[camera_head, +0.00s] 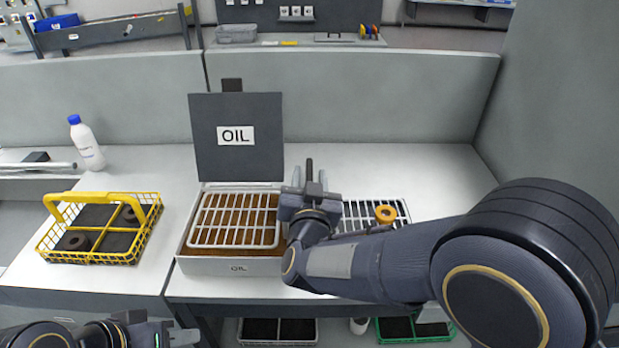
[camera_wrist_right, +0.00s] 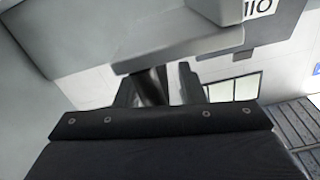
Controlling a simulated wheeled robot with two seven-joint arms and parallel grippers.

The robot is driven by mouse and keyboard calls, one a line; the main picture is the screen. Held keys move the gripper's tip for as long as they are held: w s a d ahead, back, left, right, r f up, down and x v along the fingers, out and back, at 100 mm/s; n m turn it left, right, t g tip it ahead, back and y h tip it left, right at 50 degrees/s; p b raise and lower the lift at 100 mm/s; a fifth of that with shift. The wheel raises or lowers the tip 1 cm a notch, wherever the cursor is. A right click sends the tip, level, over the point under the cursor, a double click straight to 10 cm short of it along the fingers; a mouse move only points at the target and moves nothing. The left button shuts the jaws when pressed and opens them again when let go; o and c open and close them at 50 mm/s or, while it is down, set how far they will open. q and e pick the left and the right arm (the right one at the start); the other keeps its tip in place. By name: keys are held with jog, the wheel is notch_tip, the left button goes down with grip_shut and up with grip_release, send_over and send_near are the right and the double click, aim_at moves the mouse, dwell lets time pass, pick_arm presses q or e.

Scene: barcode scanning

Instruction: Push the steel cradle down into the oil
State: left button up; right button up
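The steel cradle (camera_head: 236,245) is a pale wire rack lying over the brown oil in the grey oil box (camera_head: 232,266). Brown oil shows between its bars, but how deep it sits is unclear. The box's dark lid (camera_head: 236,165) stands open behind, labelled OIL. My right gripper (camera_head: 309,178) is just right of the box with its fingers apart. A dark upright piece shows between them, also in the right wrist view (camera_wrist_right: 150,88); I cannot tell what it belongs to or whether it is touched. My left gripper (camera_head: 150,334) is at the bottom left, partly cut off.
A yellow wire basket (camera_head: 143,240) with dark parts stands left, near a white bottle (camera_head: 87,144). A pale rack (camera_head: 355,212) with an orange ring (camera_head: 385,214) lies right, partly behind my right arm. A green crate (camera_head: 415,337) sits below. The back right tabletop is clear.

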grip_shut()
jog(key=shift+f, duration=0.1)
notch_tip(320, 180, down, 6)
jog(key=b, duration=0.5)
jog(key=shift+b, duration=0.3)
jog(key=shift+s+f, duration=0.1)
grip_release()
